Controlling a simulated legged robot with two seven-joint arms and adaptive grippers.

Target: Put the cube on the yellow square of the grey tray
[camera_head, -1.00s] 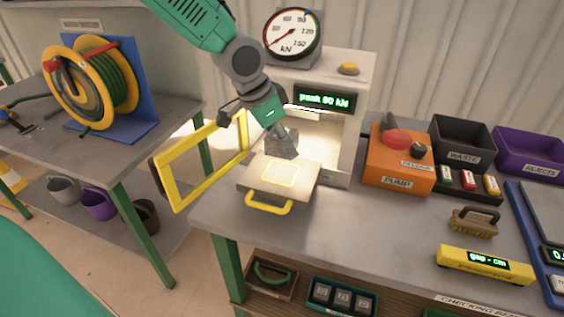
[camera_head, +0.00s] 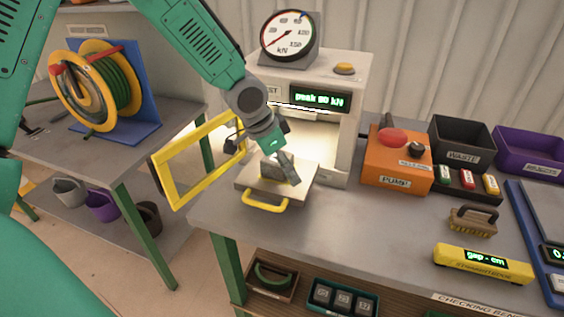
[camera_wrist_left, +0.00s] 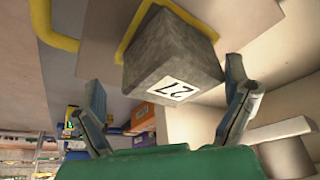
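The grey cube (camera_head: 270,171), marked 27, stands on the yellow square of the grey tray (camera_head: 302,185), which sticks out in front of the press. In the left wrist view the cube (camera_wrist_left: 172,62) covers most of the yellow outline (camera_wrist_left: 132,28). My left gripper (camera_head: 280,172) is at the cube, with its fingers spread on either side. The wrist view shows a clear gap at the left finger and a smaller one at the right finger. One finger partly hides the cube in the head view. My right gripper is not in view.
The press (camera_head: 340,132) stands behind the tray, its yellow-framed door (camera_head: 170,183) swung open at left. The tray has a yellow handle (camera_head: 264,205) in front. An orange pump box (camera_head: 398,165) is to the right. The bench between tray and brush (camera_head: 473,221) is clear.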

